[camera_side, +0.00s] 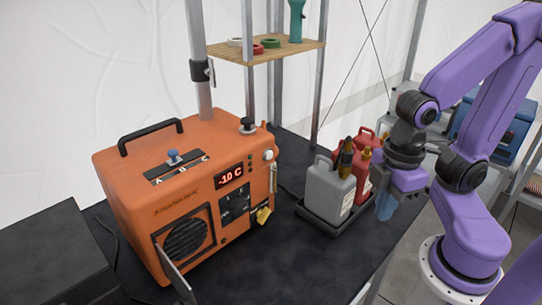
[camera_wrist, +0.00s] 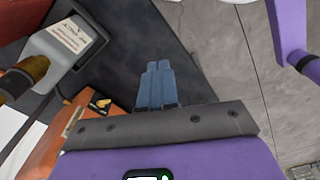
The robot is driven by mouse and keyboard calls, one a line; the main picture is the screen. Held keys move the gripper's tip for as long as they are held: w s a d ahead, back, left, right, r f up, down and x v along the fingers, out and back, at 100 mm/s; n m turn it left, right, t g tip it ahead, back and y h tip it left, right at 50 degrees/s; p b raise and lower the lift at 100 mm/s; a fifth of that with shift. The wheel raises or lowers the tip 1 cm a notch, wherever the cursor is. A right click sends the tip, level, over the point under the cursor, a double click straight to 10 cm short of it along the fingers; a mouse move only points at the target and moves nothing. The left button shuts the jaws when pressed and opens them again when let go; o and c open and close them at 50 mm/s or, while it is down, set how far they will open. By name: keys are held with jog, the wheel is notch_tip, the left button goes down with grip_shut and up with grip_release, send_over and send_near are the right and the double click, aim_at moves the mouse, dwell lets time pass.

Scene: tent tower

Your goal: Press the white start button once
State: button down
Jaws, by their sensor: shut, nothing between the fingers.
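The orange machine (camera_side: 190,198) stands on the black table, with a red display (camera_side: 228,177) reading "-10 C". A small white round button (camera_side: 268,155) is at the upper right of its front. I cannot read a label on it. My gripper (camera_side: 384,210) is right of the machine, beyond the jerrycans, well apart from the button. Its blue fingers point down and are together and empty; they also show in the wrist view (camera_wrist: 160,72). Part of the machine (camera_wrist: 62,128) shows at the lower left of the wrist view, but I cannot make out the button there.
A wooden shelf (camera_side: 290,50) on metal poles is behind.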

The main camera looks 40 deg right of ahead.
aim_at(269, 155)
jog(key=w+a+r+m+t+y, duration=0.1)
jog(key=a+m+y, duration=0.3)
jog(key=a+m, duration=0.3)
jog(key=w+a+r+m+y, duration=0.2)
jog(key=a+m+y, duration=0.2)
jog(key=a+m, duration=0.3)
jog(key=w+a+m+t, duration=0.2)
jog(key=w+m+t, duration=0.3)
jog(key=w+m, duration=0.3)
jog(key=w+d+f+m+t+h, duration=0.2)
jog(key=d+m+h, duration=0.8)
jog(key=m, duration=0.6)
jog(key=w+d, duration=0.1)
jog(key=d, duration=0.1)
jog(key=shift+d+f+m+t, duration=0.2)
jog(key=shift+d+m+t, duration=0.1)
jog(key=shift+d+m, duration=0.1)
jog(key=shift+w, duration=0.15)
jog(key=w, duration=0.8)
jog(key=shift+w, duration=0.4)
